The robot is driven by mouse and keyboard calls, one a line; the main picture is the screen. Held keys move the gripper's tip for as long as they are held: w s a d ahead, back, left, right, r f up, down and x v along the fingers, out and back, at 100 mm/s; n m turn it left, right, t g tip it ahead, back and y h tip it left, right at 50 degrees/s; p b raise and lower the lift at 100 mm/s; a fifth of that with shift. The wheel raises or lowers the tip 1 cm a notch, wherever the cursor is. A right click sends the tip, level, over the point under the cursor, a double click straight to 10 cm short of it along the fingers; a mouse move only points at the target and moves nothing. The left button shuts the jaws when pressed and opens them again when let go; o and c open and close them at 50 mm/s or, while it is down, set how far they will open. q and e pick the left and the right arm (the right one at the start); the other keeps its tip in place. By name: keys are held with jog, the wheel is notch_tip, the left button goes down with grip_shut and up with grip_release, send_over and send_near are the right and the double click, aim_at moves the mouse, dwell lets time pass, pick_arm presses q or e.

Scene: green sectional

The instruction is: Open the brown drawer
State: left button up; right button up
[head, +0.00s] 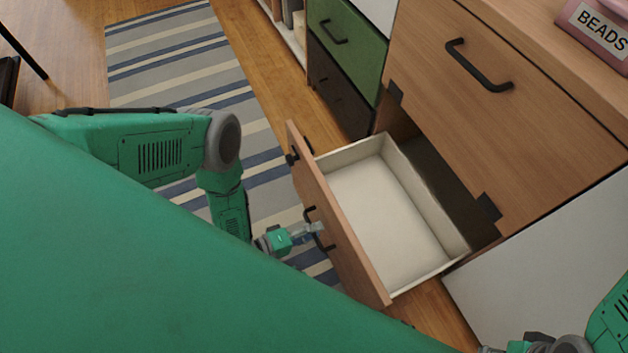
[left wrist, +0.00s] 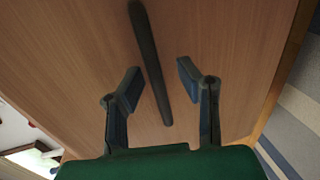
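The brown drawer (head: 322,200) is pulled well out of the wooden cabinet, and its pale inside is empty. Its dark bar handle (head: 309,213) is on the front face, partly hidden by my left gripper (head: 312,230). In the left wrist view, my left gripper (left wrist: 158,80) is open. Its two fingers are apart, one on each side of the dark handle (left wrist: 150,60), with gaps to both; I cannot tell how deep the handle sits between them. My right arm is at the bottom right of the head view, with its fingers cut off or unclear.
Above the open drawer is a closed wooden front (head: 520,130) with a dark handle. A green drawer (head: 345,40) and a dark one (head: 340,95) stand farther left. A pink box marked BEADS (head: 600,30) is on top. A striped rug (head: 180,60) lies on the floor.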

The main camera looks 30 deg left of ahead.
aim_at(326, 213)
pick_arm(q)
jog(key=shift+r, duration=0.1)
jog(key=shift+r, duration=0.25)
jog(key=o, duration=1.1)
jog(key=r, duration=0.7)
jog(key=shift+w, duration=0.2)
jog(key=shift+c, duration=0.2)
notch_tip(326, 213, up, 2)
jog(key=shift+s+r, duration=0.1)
jog(key=c, duration=1.1)
jog(key=shift+o, duration=0.2)
